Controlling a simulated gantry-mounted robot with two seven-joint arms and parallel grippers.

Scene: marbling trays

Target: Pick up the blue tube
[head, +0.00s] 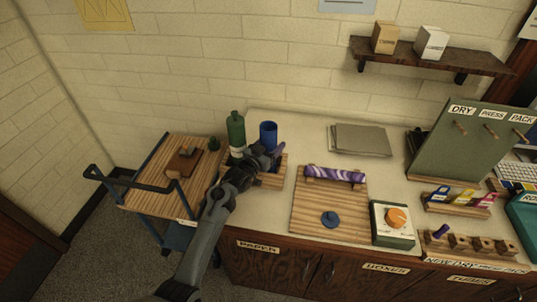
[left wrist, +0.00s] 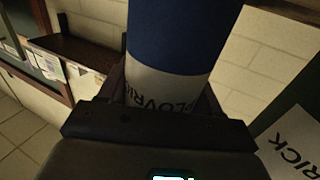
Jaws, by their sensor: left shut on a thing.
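The blue tube (head: 268,132) is upright at the back left of the counter, just right of a green bottle (head: 236,131). My left gripper (head: 267,157) is shut on its lower part. In the left wrist view the tube (left wrist: 178,35) fills the top middle, with a white lettered band between my fingers (left wrist: 170,95). The arm hides the tube's lower end in the head view, so I cannot tell whether it touches the wooden base (head: 272,181) below. My right gripper is not in view.
A wooden board (head: 310,224) holds a purple striped roll (head: 335,175) and a blue knob (head: 330,218). A box with an orange dial (head: 392,224) is to its right. A trolley (head: 145,196) stands left of the counter. Grey sheets (head: 360,139) lie at the back.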

